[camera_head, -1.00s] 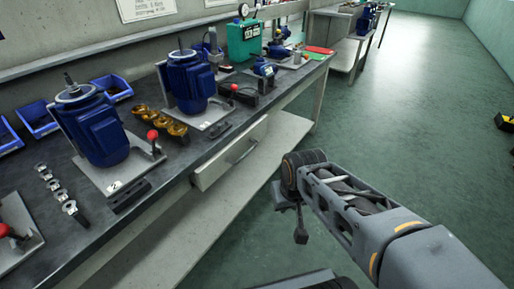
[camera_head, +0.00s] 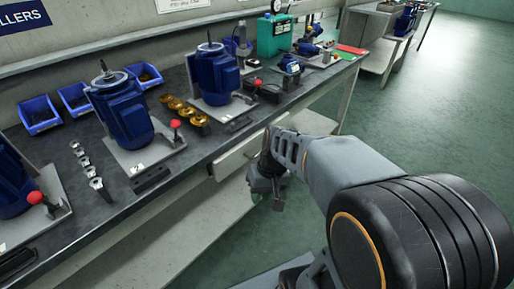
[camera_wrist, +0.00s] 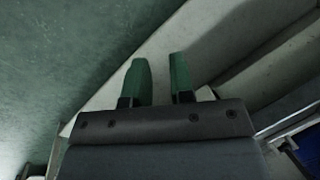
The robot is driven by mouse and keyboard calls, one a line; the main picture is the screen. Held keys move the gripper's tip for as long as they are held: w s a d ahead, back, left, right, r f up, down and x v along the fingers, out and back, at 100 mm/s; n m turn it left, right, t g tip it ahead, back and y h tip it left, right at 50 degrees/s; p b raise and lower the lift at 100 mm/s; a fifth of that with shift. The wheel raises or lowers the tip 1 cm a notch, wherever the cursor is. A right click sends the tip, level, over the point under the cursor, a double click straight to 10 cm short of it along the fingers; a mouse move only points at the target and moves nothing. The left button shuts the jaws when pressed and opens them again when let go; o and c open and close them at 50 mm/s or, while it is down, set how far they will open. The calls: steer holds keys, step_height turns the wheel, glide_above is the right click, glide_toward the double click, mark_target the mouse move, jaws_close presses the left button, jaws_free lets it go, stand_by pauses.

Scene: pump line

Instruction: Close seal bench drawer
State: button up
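The seal bench drawer (camera_head: 236,157) is a pale drawer front under the dark worktop. It sticks out a little from the bench, and my arm hides its right part and its handle. My gripper (camera_head: 279,202) hangs beside the drawer, in front of and below the worktop edge; whether it touches the drawer is hidden. In the wrist view, the two green fingers of my gripper (camera_wrist: 159,62) are apart with nothing between them. The drawer is not clearly recognisable there.
The bench top (camera_head: 215,143) holds blue pumps (camera_head: 122,108), yellow rings (camera_head: 185,108), blue bins (camera_head: 40,113) and a green box (camera_head: 274,36). A pale lower shelf (camera_head: 165,235) juts out below. Green floor (camera_head: 430,120) is clear to the right.

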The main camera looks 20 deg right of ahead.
steer(key=w+d+f+m+t+y+p, duration=0.25)
steer(key=w+d+t+y, duration=0.4)
steer(key=d, duration=0.35)
steer(key=w+d+f+m+t+y+p, duration=0.2)
steer(key=w+d+f+m+t+y, duration=0.35)
steer(key=d, duration=0.45)
steer(key=shift+n+t, duration=0.7)
steer(key=shift+t, duration=0.2)
steer(key=x, duration=0.4)
steer(key=b+x, duration=0.1)
steer(key=x, duration=0.3)
steer(key=r+x, duration=0.1)
steer(key=x, duration=0.4)
steer(key=shift+d+r, duration=0.15)
steer(key=shift+c, duration=0.3)
jaws_close()
